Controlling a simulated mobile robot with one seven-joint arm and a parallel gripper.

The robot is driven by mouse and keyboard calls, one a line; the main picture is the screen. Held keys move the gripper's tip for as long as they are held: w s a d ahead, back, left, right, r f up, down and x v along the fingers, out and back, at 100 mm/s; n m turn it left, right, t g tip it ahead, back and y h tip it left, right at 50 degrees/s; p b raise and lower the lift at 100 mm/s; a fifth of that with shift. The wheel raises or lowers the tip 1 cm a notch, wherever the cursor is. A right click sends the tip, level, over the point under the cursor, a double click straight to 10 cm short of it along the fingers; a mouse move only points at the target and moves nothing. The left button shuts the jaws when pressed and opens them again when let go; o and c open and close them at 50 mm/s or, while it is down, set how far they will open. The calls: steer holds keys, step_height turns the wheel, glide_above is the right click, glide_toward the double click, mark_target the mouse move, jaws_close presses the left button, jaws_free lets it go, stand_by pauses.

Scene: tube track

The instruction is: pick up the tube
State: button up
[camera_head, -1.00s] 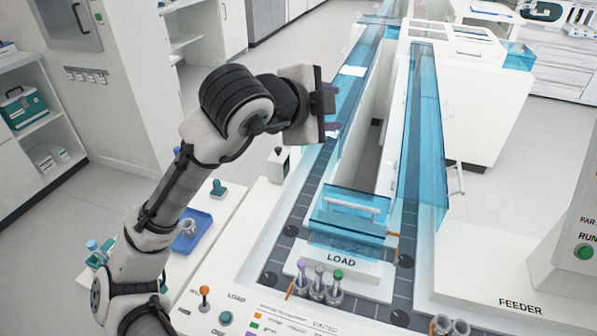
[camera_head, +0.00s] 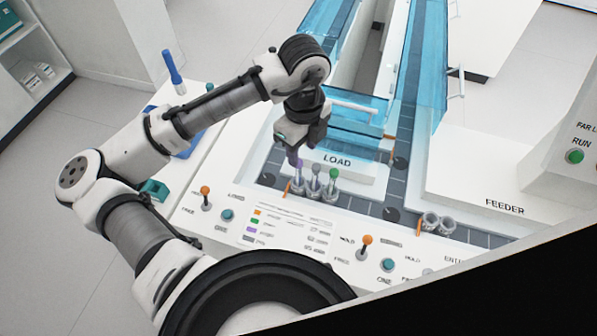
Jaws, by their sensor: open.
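Three tubes stand upright in a row of grey holders in front of the white LOAD block (camera_head: 338,160). The jaws are open. The gripper partly hides the top of the left tube, and I cannot tell whether the fingers are around it or just above it.
Blue clear track walls (camera_head: 421,75) rise behind the LOAD block. Two empty-looking holders (camera_head: 438,223) stand to the right. A control panel with an orange-topped lever (camera_head: 366,248) lies in front. A blue tray (camera_head: 188,140) is at left, partly behind my arm.

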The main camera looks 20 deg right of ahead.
steer(key=shift+w+a+f+p, duration=0.1)
steer(key=shift+a+f+p, duration=0.1)
steer(key=shift+f, duration=0.7)
steer(key=shift+s+a+f+p, duration=0.1)
steer(key=shift+f+p, duration=0.1)
steer(key=shift+f, duration=0.75)
steer(key=shift+w+a+f+p, duration=0.1)
steer(key=shift+f+p, duration=0.1)
steer(key=shift+f, duration=0.7)
steer(key=shift+c, duration=0.3)
steer(key=c, duration=0.8)
steer(key=shift+r, duration=0.1)
step_height(320, 180, up, 20)
steer(key=shift+f+b, duration=0.1)
steer(key=shift+b, duration=0.4)
